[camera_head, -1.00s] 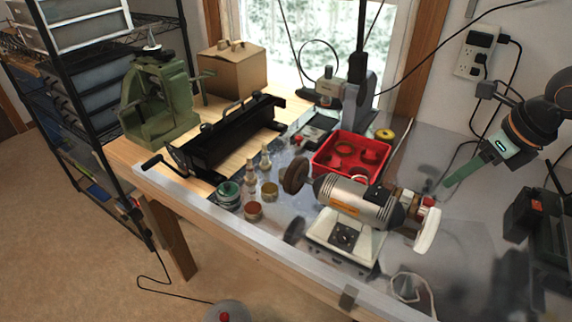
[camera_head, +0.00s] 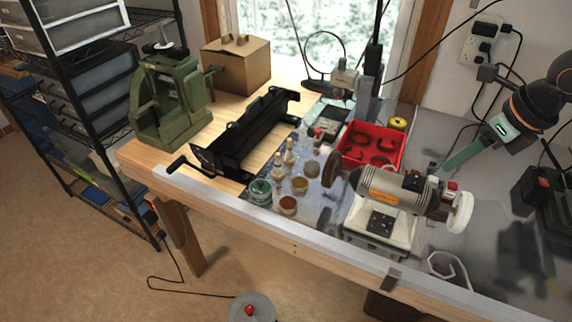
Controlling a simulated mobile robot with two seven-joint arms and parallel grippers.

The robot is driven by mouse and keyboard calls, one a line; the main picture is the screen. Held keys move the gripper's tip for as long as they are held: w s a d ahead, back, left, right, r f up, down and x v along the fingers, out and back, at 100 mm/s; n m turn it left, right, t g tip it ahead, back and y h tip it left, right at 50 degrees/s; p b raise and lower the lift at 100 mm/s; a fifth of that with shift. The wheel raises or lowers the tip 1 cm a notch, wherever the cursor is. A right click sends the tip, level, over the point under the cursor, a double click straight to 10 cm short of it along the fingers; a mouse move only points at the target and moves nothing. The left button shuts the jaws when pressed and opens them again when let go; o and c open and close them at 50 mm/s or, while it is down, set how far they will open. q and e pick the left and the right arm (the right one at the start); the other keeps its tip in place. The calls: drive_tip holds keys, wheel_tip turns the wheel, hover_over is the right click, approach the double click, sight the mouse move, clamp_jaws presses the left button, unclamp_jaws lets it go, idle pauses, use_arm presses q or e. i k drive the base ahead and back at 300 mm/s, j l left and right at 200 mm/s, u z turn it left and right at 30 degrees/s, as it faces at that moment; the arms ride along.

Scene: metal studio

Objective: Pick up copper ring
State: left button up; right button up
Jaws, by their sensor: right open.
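Several dark reddish rings lie in the red tray (camera_head: 349,157) on the table, behind the bench grinder. One of them, a curved ring (camera_head: 387,144), sits toward the tray's right; I cannot tell which one is the copper ring. My right gripper shows poorly. A dark form (camera_head: 385,306) at the bottom edge, below the table's front, may be part of it, and its fingers cannot be made out. It is open and apart from the rings.
The bench grinder (camera_head: 395,192) stands in front of the tray. Small jars (camera_head: 288,205) and bottles stand to its left, beside a black metal bender (camera_head: 240,140). A green press (camera_head: 170,100) is at the left.

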sight(278, 173)
drive_tip(key=i+j+z, duration=0.1)
drive_tip(key=j, duration=0.4)
drive_tip(key=i+j+z, duration=0.1)
drive_tip(key=j, duration=0.45)
drive_tip(key=i+j+z, duration=0.15)
drive_tip(key=j, duration=0.4)
drive_tip(key=i+j, duration=0.1)
drive_tip(key=j, duration=0.4)
drive_tip(key=k+u, duration=0.05)
